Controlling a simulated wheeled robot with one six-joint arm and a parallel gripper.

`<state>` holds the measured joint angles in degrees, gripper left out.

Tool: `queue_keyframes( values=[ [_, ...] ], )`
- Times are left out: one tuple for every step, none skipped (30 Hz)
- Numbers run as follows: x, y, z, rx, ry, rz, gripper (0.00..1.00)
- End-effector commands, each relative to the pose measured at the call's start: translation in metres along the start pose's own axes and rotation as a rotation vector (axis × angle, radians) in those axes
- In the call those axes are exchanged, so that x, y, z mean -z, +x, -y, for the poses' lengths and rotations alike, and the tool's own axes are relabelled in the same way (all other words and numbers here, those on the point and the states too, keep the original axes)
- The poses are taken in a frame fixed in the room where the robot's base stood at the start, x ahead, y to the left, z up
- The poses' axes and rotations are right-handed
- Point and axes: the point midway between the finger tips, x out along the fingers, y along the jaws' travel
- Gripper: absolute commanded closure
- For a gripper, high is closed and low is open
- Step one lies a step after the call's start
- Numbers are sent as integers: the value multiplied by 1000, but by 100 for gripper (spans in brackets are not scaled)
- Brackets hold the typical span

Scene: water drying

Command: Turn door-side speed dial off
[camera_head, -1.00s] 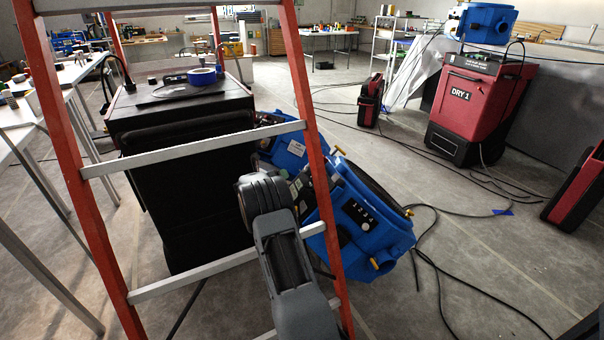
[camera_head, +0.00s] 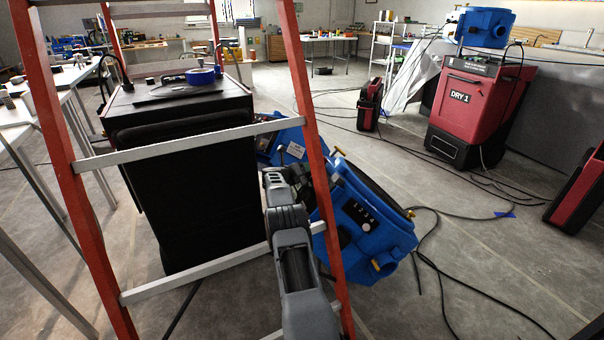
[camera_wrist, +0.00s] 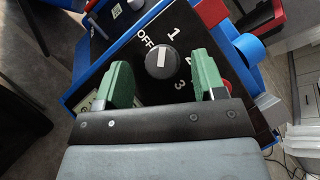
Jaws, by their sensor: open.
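In the wrist view, a round dark grey dial (camera_wrist: 151,66) with a white pointer line sits on a black panel (camera_wrist: 147,91) marked OFF, 1, 2 and 3. The line runs roughly up the picture; I cannot tell which mark it is set to. My gripper (camera_wrist: 160,61) is open, with one green finger on each side of the dial and visible gaps between. In the head view, a blue blower (camera_head: 388,228) with a numbered panel stands behind the ladder's right rail. My arm reaches toward the blue machines, and its gripper end is largely hidden there.
An orange ladder (camera_head: 312,130) with grey rungs stands right in front of me, close to my arm. A black cabinet (camera_head: 200,200) is behind it. Cables (camera_head: 440,262) lie on the floor at right. A red DRY 1 unit (camera_head: 478,105) stands farther back.

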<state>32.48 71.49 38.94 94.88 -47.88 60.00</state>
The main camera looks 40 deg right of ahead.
Motion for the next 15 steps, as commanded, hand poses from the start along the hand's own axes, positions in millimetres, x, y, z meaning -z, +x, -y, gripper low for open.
queue_keyframes(
  values=[
    [1, 4, 0, 1, 1, 0, 36],
    [1, 5, 0, 1, 0, 0, 36],
    [1, 6, 0, 1, 0, 0, 36],
    [1, 7, 0, 1, 1, 1, 36],
    [1, 8, 0, 0, 1, 0, 36],
    [1, 8, 0, 0, 0, 0, 36],
    [1, 9, 0, 0, 0, 0, 36],
    [1, 9, 0, 0, 0, 0, 36],
    [1, 10, 0, 0, -1, 1, 36],
    [0, 10, 0, 0, -1, 1, 36],
    [0, 10, 0, 0, -1, 1, 36],
    [0, 10, 0, 0, -1, 1, 36],
    [0, 10, 0, 0, -1, 1, 36],
    [0, 10, 0, 0, -1, 1, 36],
    [0, 10, 0, 0, -1, 1, 36]
  ],
)
